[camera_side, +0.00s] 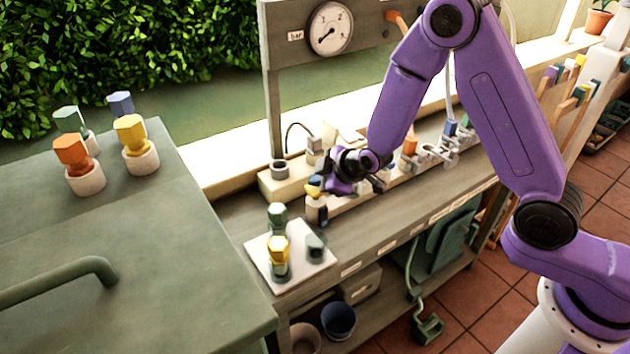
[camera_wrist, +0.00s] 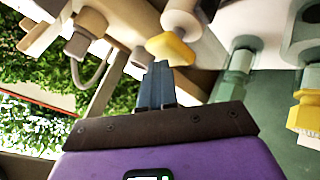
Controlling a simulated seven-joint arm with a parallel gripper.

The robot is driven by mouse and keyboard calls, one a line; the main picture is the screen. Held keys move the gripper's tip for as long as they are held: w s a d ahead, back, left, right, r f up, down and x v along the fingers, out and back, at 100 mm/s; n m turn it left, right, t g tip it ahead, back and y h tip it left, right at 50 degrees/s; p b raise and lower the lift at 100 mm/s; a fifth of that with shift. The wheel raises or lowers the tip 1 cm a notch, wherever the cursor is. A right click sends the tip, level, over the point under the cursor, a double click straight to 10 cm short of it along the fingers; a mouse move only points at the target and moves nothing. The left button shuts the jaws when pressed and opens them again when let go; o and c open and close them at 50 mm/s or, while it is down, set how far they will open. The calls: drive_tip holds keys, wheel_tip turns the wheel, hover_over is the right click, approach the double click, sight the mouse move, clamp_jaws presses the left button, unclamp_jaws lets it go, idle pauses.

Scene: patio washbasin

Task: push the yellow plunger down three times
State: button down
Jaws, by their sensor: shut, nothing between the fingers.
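The yellow plunger (camera_side: 313,191) is a small yellow piece on the bench, just left of my gripper (camera_side: 325,183) in the side view. In the wrist view the yellow plunger (camera_wrist: 172,48) sits at the end of a pale cylinder (camera_wrist: 181,20), right beyond my fingertips (camera_wrist: 160,66). My gripper is shut and empty, its two dark fingers together. The fingertips overlap the plunger's near edge in the wrist view; I cannot tell whether they touch it. My wrist partly hides the area behind the plunger in the side view.
A white board (camera_side: 303,270) with green and yellow hex-topped pieces stands in front of the plunger. A pale block (camera_side: 284,186) is behind left. Several hex-headed pieces stand on the green lid (camera_side: 150,240) at left. A gauge (camera_side: 330,28) hangs above.

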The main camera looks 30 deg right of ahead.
drive_tip(key=shift+f, duration=0.15)
drive_tip(key=shift+r, duration=1.3)
drive_tip(key=shift+r, duration=2.9)
drive_tip(key=shift+f, duration=3)
drive_tip(key=shift+f, duration=0.2)
idle(0.4)
